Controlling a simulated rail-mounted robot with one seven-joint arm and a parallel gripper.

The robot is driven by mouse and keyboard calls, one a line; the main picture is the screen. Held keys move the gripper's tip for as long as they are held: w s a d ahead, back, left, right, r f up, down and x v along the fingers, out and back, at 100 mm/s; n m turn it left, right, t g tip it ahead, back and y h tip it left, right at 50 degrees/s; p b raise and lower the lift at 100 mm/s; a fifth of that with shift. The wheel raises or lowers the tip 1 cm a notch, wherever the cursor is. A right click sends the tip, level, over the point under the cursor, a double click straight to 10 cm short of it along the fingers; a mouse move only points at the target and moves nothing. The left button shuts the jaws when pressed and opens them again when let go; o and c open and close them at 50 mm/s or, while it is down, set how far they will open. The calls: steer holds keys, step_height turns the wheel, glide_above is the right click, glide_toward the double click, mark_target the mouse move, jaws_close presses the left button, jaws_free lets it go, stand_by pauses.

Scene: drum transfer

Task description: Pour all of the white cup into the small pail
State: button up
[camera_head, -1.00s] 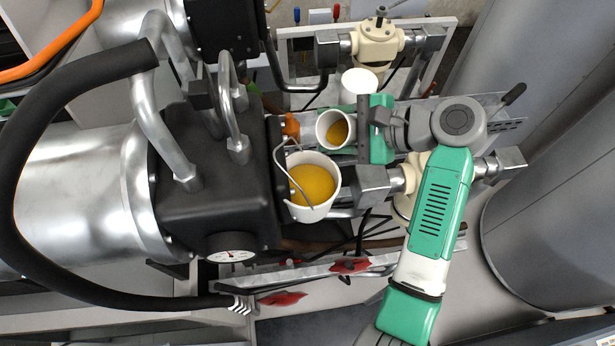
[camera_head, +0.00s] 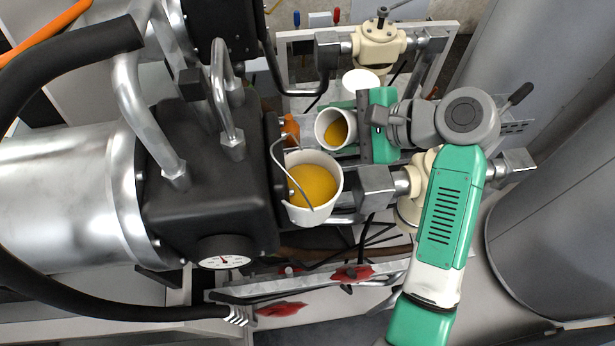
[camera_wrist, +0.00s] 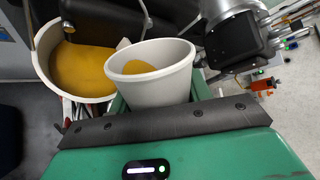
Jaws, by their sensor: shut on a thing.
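The white cup (camera_head: 327,142) holds yellow material and is tilted, its mouth turned toward the left. It also shows in the wrist view (camera_wrist: 152,90). My gripper (camera_head: 350,128) is shut on the cup's body; its green fingers lie on either side of it. The small pail (camera_head: 301,212) is white with a thin wire handle and has yellow material in it. It is just below and left of the cup in the head view, and left of it in the wrist view (camera_wrist: 42,62). No falling stream is visible.
A dark machine housing with metal pipes (camera_head: 205,165) and a gauge (camera_head: 224,252) stands close left of the pail. A pale valve (camera_head: 378,45) and a white cylinder (camera_head: 360,82) are behind the cup. A large grey drum (camera_head: 555,225) stands at the right.

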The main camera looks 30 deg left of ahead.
steer(key=shift+r+n+t+h+b, duration=0.3)
steer(key=shift+t+b, duration=0.1)
steer(key=shift+b, duration=1.5)
steer(key=shift+f+n+t+h+b, duration=0.3)
steer(key=shift+f+n+t+b, duration=0.2)
steer(key=shift+b, duration=2.2)
steer(key=shift+s+r, duration=0.1)
steer(key=shift+r, duration=0.1)
steer(key=shift+s+a+r+n+t+h, duration=0.3)
steer(key=shift+s+n+t, duration=0.1)
steer(key=shift+s+t, duration=0.25)
steer(key=shift+r+p, duration=0.15)
steer(key=shift+p, duration=0.25)
